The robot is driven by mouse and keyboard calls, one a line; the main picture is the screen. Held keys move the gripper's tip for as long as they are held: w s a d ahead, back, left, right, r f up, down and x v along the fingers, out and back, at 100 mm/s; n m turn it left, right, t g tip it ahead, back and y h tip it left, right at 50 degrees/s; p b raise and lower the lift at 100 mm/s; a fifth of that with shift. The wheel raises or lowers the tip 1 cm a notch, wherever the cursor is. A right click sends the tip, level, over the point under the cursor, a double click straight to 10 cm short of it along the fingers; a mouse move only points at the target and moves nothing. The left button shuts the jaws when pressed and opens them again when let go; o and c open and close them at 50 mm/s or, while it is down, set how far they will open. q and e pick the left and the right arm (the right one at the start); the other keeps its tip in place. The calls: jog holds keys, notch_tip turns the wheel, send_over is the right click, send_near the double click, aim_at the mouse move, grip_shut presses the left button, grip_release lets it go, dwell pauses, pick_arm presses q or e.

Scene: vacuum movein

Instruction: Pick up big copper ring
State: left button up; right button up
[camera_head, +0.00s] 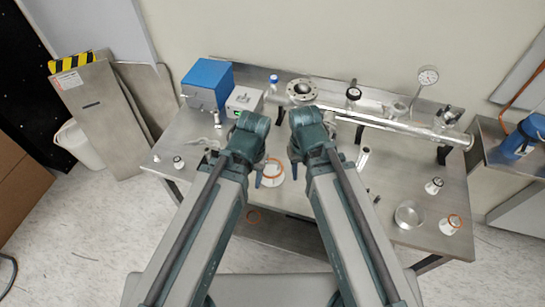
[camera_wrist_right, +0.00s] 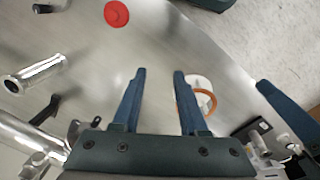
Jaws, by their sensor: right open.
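A copper ring (camera_head: 281,173) lies with a white round piece on the steel table, between my two arms in the head view. In the right wrist view the copper ring (camera_wrist_right: 214,101) shows just right of the right finger, partly hidden by it, beside the white piece (camera_wrist_right: 198,82). My right gripper (camera_wrist_right: 159,72) is open and empty, with bare table between its fingers. In the head view my right gripper (camera_head: 296,166) is just right of the ring. My left gripper (camera_head: 258,178) is just left of it; its jaw gap does not show clearly.
Another copper ring (camera_head: 455,221) sits on a white piece at the table's right, by a clear round dish (camera_head: 408,215). A long metal tube (camera_head: 400,125) crosses behind. A blue box (camera_head: 207,82) stands back left. A red disc (camera_wrist_right: 116,14) lies ahead in the wrist view.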

jog(key=w+d+r+p, duration=0.5)
jog(key=r+p, duration=0.2)
jog(key=r, duration=0.2)
pick_arm(q)
notch_tip(320, 180, up, 9)
pick_arm(e)
jog(key=w+a+n, duration=0.3)
jog(key=a+n, duration=0.4)
jog(key=n, duration=0.1)
jog(key=w+a+n, duration=0.2)
jog(key=a+n, duration=0.5)
jog(key=n, duration=0.1)
jog(key=shift+y, duration=0.4)
notch_tip(320, 180, down, 9)
jog(key=b, duration=0.8)
jog(key=shift+d+r+b, duration=0.1)
jog(key=shift+b, duration=0.3)
pick_arm(q)
notch_tip(320, 180, down, 9)
jog(key=shift+r, duration=0.2)
pick_arm(e)
jog(key=shift+r, duration=0.1)
pick_arm(q)
notch_tip(320, 180, down, 5)
jog(key=b, duration=0.5)
jog(key=shift+f, duration=0.1)
pick_arm(e)
jog(key=f, duration=0.5)
jog(key=shift+a+f, duration=0.15)
jog(key=shift+a, duration=0.1)
